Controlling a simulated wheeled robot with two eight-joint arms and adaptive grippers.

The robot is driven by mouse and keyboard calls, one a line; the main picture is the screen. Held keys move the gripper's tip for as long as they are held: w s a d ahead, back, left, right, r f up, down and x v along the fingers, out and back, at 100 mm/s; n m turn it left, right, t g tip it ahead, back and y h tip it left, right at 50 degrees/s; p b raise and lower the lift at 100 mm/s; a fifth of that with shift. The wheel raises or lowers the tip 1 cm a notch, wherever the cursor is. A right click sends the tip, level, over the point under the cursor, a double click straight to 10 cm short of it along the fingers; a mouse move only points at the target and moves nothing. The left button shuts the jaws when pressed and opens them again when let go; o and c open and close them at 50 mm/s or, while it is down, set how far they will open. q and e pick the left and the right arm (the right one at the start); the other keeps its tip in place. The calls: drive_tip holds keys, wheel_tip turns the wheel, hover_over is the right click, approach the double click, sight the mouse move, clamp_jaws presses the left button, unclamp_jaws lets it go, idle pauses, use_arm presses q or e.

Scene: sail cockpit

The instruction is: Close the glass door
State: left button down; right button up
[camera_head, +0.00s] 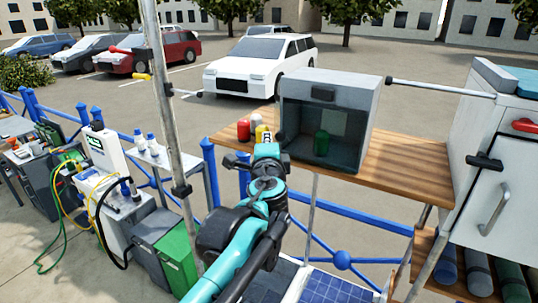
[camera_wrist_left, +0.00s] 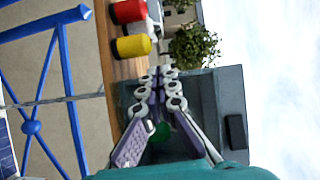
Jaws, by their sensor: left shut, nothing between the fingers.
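A grey box (camera_head: 366,112) with a dark glass front (camera_head: 345,128) stands on a wooden table. A dark block (camera_head: 322,93) sits high on its front, and a green container (camera_head: 321,143) shows behind the glass. I cannot tell how far the glass door is open. My left gripper (camera_head: 267,138) is at the box's left front edge, shut and empty. Whether it touches the box is unclear. In the left wrist view the shut fingers (camera_wrist_left: 168,76) lie across the grey box (camera_wrist_left: 226,95), which appears turned sideways. My right gripper is not in view.
On the wooden table (camera_head: 400,160), a red container (camera_head: 243,130) and a yellow one (camera_head: 262,134) stand left of the box, close to my left gripper. A metal pole (camera_head: 168,100) rises at left. A white cabinet (camera_head: 490,150) stands at right. Blue railing (camera_head: 370,222) runs below the table.

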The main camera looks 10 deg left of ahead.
use_arm(q)
drive_tip(key=w+h, duration=0.1)
drive_tip(key=w, duration=0.1)
drive_tip(key=w+m+h, duration=0.1)
drive_tip(key=w, duration=0.1)
drive_tip(key=shift+a+m, duration=0.1)
drive_tip(key=shift+m, duration=0.2)
drive_tip(key=shift+s, duration=0.15)
idle(0.3)
